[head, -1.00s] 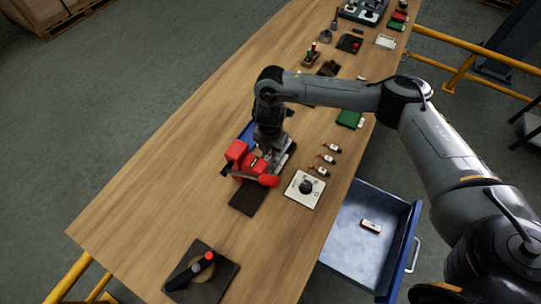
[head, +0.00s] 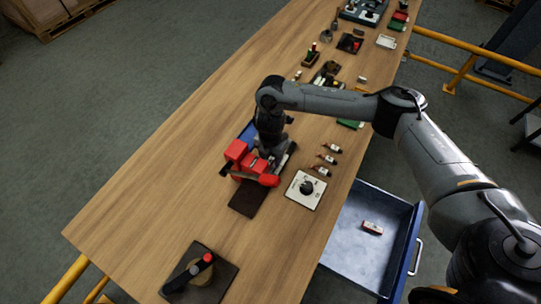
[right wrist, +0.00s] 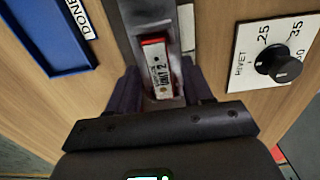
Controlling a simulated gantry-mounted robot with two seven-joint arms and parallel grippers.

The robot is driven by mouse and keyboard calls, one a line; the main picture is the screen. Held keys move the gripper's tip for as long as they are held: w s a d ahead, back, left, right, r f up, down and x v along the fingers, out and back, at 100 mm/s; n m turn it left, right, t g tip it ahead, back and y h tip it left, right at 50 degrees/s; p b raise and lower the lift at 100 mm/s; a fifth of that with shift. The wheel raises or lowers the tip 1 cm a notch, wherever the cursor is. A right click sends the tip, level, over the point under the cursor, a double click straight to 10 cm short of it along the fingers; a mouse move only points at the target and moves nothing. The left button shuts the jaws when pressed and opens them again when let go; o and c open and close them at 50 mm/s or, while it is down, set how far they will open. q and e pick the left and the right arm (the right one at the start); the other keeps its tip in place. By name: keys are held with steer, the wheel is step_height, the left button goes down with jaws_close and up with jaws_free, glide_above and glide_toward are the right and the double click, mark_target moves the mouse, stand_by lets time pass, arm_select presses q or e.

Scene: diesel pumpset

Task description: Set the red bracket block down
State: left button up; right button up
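The red bracket block (right wrist: 157,68), with a white label reading "UNIT 2", lies in a grey metal channel in the right wrist view. My right gripper (right wrist: 162,88) is around it, with its fingers spread and what look like gaps on both sides. In the head view my right gripper (head: 265,153) points down over the red machine (head: 241,157) on the table, and the block there is mostly hidden by the gripper. My left gripper is not in view.
A blue tray marked "DONE" (right wrist: 50,35) is beside the channel. A white dial plate marked "RIVET" (head: 304,201) stands to the right. An open blue drawer (head: 350,255) holds a red-and-white block (head: 372,228).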

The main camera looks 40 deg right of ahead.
mark_target(270, 159)
step_height(270, 159, up, 12)
steer(key=p, duration=0.5)
steer(key=shift+r, duration=0.15)
stand_by(0.5)
